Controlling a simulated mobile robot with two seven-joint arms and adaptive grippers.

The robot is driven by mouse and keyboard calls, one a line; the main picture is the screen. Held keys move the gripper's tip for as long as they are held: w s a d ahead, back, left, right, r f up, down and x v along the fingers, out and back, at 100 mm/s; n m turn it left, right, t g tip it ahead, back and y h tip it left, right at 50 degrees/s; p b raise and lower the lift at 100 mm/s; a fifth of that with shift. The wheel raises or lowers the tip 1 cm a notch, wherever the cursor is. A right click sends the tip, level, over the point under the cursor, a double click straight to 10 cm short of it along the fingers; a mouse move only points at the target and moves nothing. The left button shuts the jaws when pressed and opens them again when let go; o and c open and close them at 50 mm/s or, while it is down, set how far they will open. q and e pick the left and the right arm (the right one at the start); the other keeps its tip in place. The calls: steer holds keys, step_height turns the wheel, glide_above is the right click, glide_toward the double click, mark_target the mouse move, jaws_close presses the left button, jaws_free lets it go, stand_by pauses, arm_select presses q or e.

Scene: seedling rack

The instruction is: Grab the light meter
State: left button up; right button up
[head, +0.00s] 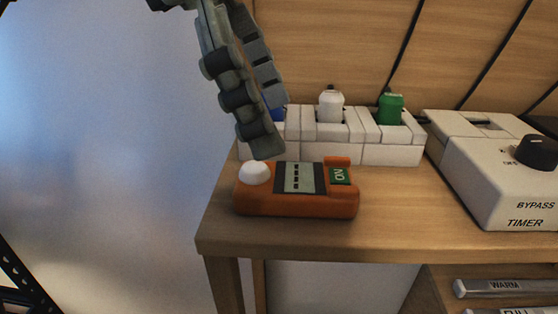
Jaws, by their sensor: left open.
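The light meter (296,205) is an orange box with a white dome at its left end, a grey display and a green "ON" patch. It lies on the wooden shelf (400,226) near the front left corner. My left gripper (272,130) comes down from the top, its fingers pointing down just above and behind the dome end of the meter. It is open, with nothing seen between its fingers. I cannot tell whether a fingertip touches the meter. My right gripper is not in the picture.
A white timer box (495,180) with a black knob stands to the right. Left of the shelf is open space.

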mark_target(297, 177)
arm_select(q)
steer(key=shift+w+f, duration=0.1)
steer(key=shift+f, duration=0.25)
steer(key=x, duration=0.7)
steer(key=shift+w+a, duration=0.1)
steer(key=shift+w, duration=0.05)
steer(key=c, duration=1.4)
